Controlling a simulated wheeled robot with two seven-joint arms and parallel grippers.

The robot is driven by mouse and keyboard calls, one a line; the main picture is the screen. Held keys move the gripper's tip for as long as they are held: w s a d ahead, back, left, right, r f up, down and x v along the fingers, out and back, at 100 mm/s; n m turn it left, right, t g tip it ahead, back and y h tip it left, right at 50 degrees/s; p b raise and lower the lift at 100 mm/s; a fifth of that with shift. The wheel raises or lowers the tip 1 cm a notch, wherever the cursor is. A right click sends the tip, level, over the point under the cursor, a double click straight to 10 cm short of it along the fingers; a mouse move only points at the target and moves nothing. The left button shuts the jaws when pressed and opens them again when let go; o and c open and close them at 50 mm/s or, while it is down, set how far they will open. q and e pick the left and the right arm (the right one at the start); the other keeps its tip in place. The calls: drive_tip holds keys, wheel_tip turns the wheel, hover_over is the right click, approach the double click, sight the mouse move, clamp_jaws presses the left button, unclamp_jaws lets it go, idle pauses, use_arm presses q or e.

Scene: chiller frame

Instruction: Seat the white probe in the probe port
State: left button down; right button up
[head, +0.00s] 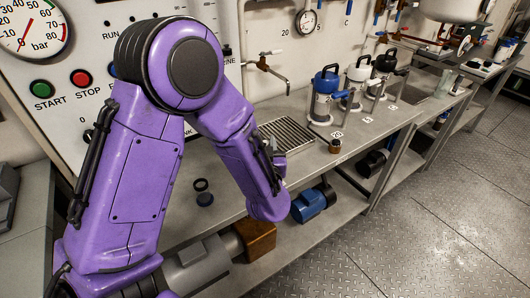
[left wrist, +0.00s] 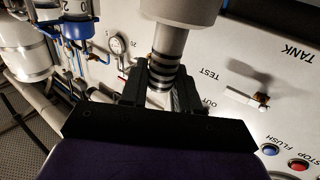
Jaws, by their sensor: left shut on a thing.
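My left gripper (left wrist: 161,84) is shut on a pale cylindrical piece (left wrist: 169,42) with dark and tan bands near the fingers, which I take to be the white probe. Its wider pale body runs out of the top of the left wrist view. In the head view my purple left arm covers most of the hand, and the held piece cannot be made out there. I cannot single out the probe port in either view. My right gripper is not in view.
A blue motor (head: 309,204) sits on the lower shelf. The gauge panel (head: 75,25) stands behind my arm.

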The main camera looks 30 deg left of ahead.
use_arm(q)
drive_tip(key=shift+s, duration=0.1)
drive_tip(key=c, duration=0.8)
unclamp_jaws()
drive_tip(key=shift+r, duration=0.25)
drive_tip(key=p+v, duration=0.2)
drive_tip(key=v, duration=1)
drive_tip(key=shift+f, duration=0.1)
